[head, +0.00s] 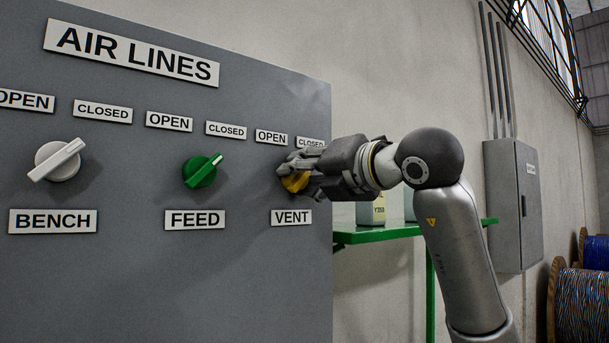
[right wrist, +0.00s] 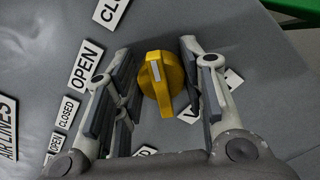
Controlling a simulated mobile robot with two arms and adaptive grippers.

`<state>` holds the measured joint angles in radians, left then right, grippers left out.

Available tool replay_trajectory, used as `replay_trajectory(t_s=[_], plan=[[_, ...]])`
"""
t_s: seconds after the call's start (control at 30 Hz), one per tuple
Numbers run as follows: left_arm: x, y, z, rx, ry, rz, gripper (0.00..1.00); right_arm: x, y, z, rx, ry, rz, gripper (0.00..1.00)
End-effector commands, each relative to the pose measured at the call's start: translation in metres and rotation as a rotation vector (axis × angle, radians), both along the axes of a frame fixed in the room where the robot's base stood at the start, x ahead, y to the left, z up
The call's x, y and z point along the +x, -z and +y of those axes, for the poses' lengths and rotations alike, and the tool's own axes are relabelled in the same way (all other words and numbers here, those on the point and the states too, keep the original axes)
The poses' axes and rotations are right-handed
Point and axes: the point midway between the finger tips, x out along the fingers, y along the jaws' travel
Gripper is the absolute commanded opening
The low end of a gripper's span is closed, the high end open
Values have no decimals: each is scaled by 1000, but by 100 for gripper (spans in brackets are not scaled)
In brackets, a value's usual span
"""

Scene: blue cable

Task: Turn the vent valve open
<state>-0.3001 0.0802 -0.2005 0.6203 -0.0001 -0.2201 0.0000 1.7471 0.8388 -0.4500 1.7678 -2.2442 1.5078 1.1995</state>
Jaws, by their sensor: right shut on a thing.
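The vent valve is a yellow knob (head: 295,182) above the VENT label (head: 291,217) on a grey panel. My right gripper (head: 290,172) is shut on it, partly hiding it in the head view. In the right wrist view the yellow knob (right wrist: 162,84) sits between the fingers of the gripper (right wrist: 158,75). Its white mark points toward the top of that picture, nearer the CLOSED label (right wrist: 110,10) than the OPEN label (right wrist: 86,66). In the head view the OPEN label (head: 271,137) is up-left of the knob. My left gripper is not in view.
The panel also carries a white BENCH knob (head: 58,160) and a green FEED knob (head: 202,170), both to the left. A green table (head: 385,233) with containers stands behind my right arm. A grey wall box (head: 513,205) and cable reels (head: 580,300) are at the right.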

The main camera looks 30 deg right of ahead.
Motion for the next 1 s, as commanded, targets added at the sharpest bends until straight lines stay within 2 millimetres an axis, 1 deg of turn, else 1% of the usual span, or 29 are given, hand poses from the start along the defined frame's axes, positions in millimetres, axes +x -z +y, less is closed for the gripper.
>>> replay_trajectory(t_s=[0.27,1.0], plan=[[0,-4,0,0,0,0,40,0,-1,1,-157,2,-9,14],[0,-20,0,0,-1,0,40,0,-2,5,-849,0,-63,14]])
